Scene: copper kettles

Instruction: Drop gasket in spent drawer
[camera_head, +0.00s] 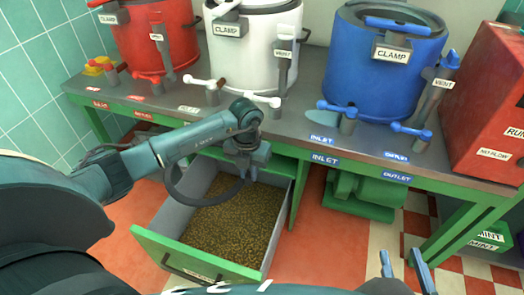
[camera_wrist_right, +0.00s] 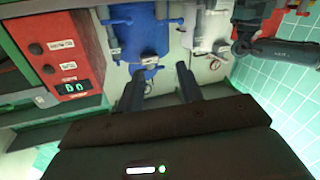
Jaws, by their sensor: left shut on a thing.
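My left gripper (camera_head: 247,172) is shut on a dark ring-shaped gasket (camera_head: 179,198). It holds the gasket above the open drawer, with the ring hanging out to the left of the fingers. The drawer (camera_head: 160,246) has a green front and grey walls, and is pulled out from under the bench. Brown granular material covers its floor. A label on its front is too small to read. My right gripper (camera_head: 405,268) is open and empty at the lower right; its two spread fingers also show in the right wrist view (camera_wrist_right: 160,88).
The bench (camera_head: 290,138) carries a red kettle (camera_head: 152,40), a white kettle (camera_head: 256,52) and a blue kettle (camera_head: 375,75), with valves along the front edge. A red control box (camera_head: 490,100) stands at the right. A green pump (camera_head: 365,193) sits below the bench, right of the drawer.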

